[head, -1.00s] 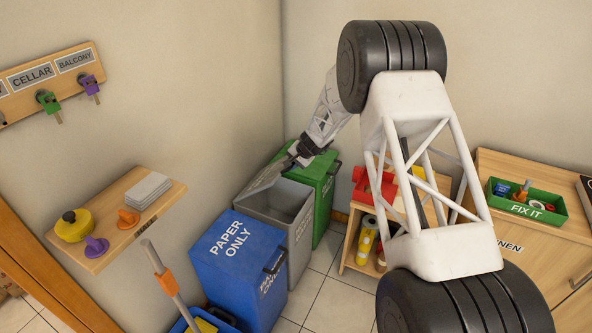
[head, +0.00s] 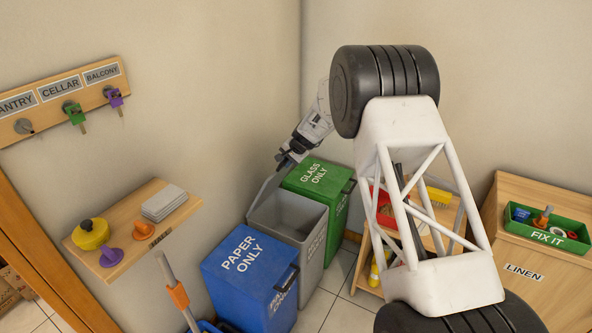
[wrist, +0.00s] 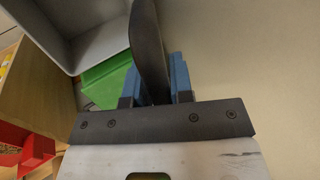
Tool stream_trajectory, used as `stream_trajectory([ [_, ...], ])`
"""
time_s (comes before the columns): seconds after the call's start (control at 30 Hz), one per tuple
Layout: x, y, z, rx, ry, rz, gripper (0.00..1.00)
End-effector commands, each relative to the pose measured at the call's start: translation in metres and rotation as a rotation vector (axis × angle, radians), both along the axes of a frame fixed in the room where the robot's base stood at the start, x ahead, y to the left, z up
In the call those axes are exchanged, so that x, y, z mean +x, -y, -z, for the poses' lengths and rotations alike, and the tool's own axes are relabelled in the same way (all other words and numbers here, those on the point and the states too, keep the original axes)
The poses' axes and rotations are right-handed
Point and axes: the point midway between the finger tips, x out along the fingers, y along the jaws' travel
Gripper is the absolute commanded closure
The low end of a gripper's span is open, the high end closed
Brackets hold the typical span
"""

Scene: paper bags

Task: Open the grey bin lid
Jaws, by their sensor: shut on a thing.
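The grey bin (head: 300,216) stands between the blue and green bins in the head view, with its dark inside showing. Its grey lid (head: 265,191) is raised at the rear left, tilted up near the wall and seen nearly edge-on. My gripper (head: 284,161) is at the lid's upper end. A grey rimmed panel (wrist: 95,30) of the bin or lid fills the upper left there; I cannot tell which.
The blue paper bin (head: 248,272) and green glass bin (head: 320,180) have their lids shut. A wall shelf (head: 140,235) with a yellow object is at left. A low shelf unit (head: 372,260) and a linen cabinet (head: 535,275) are at right. Some floor is clear in front.

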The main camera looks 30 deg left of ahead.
Motion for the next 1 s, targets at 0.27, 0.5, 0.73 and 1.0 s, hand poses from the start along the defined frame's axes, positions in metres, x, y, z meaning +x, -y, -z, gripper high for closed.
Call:
stream_trajectory([
  [0.27, 0.0, -0.023, -0.011, 0.002, 0.002, -0.001, 1.0],
  [0.5, 0.0, -0.025, -0.012, 0.002, 0.001, 0.0, 1.0],
  [0.73, 0.0, -0.025, -0.012, 0.002, 0.001, 0.0, 0.65],
  [1.0, 0.0, -0.024, -0.012, 0.002, 0.001, 0.0, 0.58],
])
